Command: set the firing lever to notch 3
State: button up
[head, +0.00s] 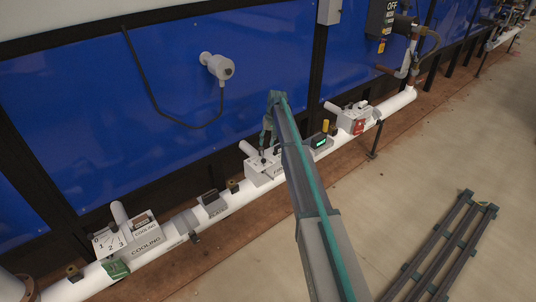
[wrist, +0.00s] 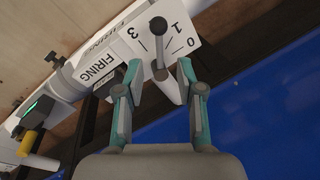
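The firing lever (wrist: 159,50) is a dark grey stick with a round knob on a white dial plate (wrist: 186,24) in the wrist view. The plate shows 0, 1 and 3; the lever's knob lies between 1 and 3, and no 2 is visible. The white box beside it reads FIRING (wrist: 97,68). My gripper (wrist: 159,68) has its two teal-and-grey fingers apart, one on either side of the lever's lower part, with gaps showing. In the head view my gripper (head: 267,137) is over the firing box (head: 262,174); my arm partly hides it.
A white pipe (head: 248,195) runs along the blue wall. The cooling box (head: 145,240), with its own dial, is at lower left. A green-display device (head: 320,142) and a box with a red part (head: 352,121) are right of my arm. A dark rack (head: 440,255) lies on the floor.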

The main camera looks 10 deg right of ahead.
aim_at(263, 157)
jog(key=f, duration=0.2)
jog(key=a+f+p, duration=0.1)
jog(key=f, duration=0.5)
jog(key=shift+a+f+p, duration=0.15)
jog(key=shift+a+p, duration=0.1)
jog(key=shift+p, duration=0.15)
grip_shut()
